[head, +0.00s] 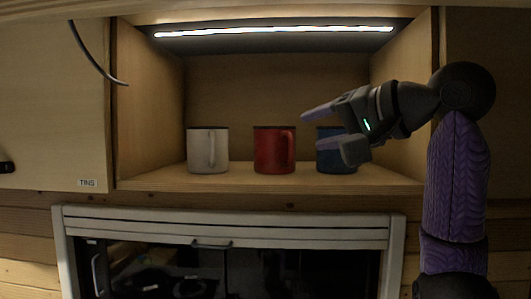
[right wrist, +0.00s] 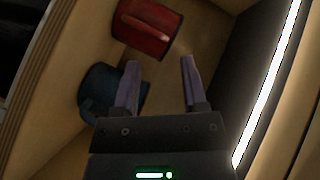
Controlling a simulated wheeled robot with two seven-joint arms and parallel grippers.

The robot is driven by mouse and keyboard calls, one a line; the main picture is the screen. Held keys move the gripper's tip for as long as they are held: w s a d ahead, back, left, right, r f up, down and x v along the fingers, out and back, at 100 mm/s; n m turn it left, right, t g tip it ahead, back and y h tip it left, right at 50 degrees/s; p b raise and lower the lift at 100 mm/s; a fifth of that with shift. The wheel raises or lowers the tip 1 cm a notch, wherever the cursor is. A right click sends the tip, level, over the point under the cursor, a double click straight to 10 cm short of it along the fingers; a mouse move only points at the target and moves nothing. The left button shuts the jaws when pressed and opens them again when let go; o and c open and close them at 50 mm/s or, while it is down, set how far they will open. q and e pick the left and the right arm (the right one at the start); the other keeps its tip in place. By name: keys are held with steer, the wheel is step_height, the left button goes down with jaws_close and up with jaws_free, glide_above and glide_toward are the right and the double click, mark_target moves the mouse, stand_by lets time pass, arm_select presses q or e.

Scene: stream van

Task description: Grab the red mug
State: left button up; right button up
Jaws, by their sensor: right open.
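The red mug (head: 272,150) stands upright on the shelf of the open cupboard, between a white mug and a blue mug. Its handle is on its right side in the head view. It also shows in the right wrist view (right wrist: 142,30), at the top, beyond the fingertips. My right gripper (head: 322,132) is open and empty, in front of the blue mug and to the right of the red mug, apart from the red mug. The right wrist view shows its two fingers (right wrist: 160,78) spread. My left gripper is not in view.
The blue mug (head: 334,165) stands right of the red mug, partly hidden by my right gripper; it also shows in the right wrist view (right wrist: 97,88). The white mug (head: 203,152) stands to the left. Cupboard side walls and a light strip (head: 275,31) bound the space.

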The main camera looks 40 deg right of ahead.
mark_target(291, 133)
steer(key=w, duration=0.1)
steer(key=w+p, duration=0.1)
steer(key=w, duration=0.1)
steer(key=shift+a+r, duration=0.15)
steer(key=shift+a, duration=0.15)
steer(key=x, duration=0.3)
steer(key=shift+d+p, duration=0.1)
steer(key=shift+p, duration=0.25)
steer(key=shift+s, duration=0.15)
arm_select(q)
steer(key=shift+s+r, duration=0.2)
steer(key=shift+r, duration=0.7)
arm_select(e)
jaws_close()
